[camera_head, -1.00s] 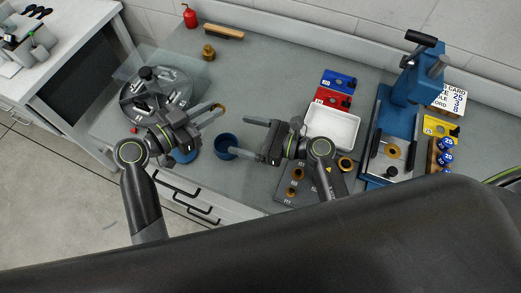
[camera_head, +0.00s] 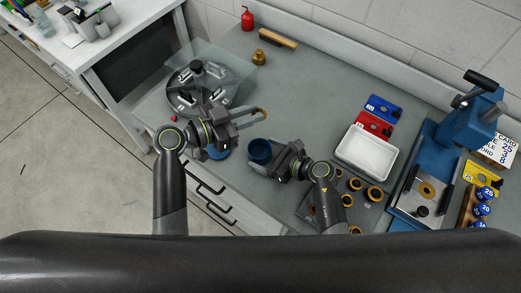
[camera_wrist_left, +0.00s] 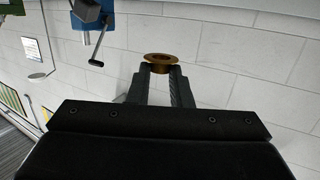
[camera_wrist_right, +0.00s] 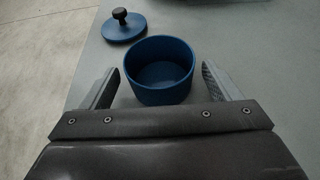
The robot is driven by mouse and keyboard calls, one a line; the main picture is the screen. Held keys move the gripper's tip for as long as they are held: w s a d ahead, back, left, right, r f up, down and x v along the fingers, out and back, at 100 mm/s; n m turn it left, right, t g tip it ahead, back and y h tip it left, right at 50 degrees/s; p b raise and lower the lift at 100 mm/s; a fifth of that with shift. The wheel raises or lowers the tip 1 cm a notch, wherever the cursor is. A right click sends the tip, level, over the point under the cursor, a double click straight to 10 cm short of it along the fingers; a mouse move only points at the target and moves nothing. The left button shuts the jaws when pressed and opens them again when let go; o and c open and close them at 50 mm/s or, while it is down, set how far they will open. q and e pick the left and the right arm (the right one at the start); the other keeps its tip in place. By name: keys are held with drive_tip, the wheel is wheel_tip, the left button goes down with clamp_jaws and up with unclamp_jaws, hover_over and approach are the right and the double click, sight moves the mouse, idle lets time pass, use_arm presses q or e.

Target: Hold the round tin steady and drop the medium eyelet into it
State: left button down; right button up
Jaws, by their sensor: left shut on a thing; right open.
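The round tin (camera_head: 260,152) is blue, open-topped and upright on the bench near its front edge. In the right wrist view the tin (camera_wrist_right: 160,75) looks empty and stands between the spread fingers of my right gripper (camera_wrist_right: 160,88), with a gap on both sides. My right gripper (camera_head: 272,160) is open, at the tin's right side in the head view. My left gripper (camera_head: 256,118) is shut on a brass-coloured eyelet (camera_wrist_left: 160,60), held at its fingertips. It is above and behind the tin in the head view. The frames do not confirm the eyelet's size.
The tin's blue lid (camera_wrist_right: 124,28) with a black knob lies beside it. A round grey carousel (camera_head: 205,88) stands behind my left gripper. A white tray (camera_head: 366,152), an eyelet board (camera_head: 318,209) and a blue press (camera_head: 440,150) are to the right. Mid-bench behind is clear.

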sight(260, 152)
drive_tip(key=shift+x, duration=1.45)
drive_tip(key=shift+c, duration=0.4)
drive_tip(key=c, duration=1)
use_arm(q)
wheel_tip(260, 152, down, 11)
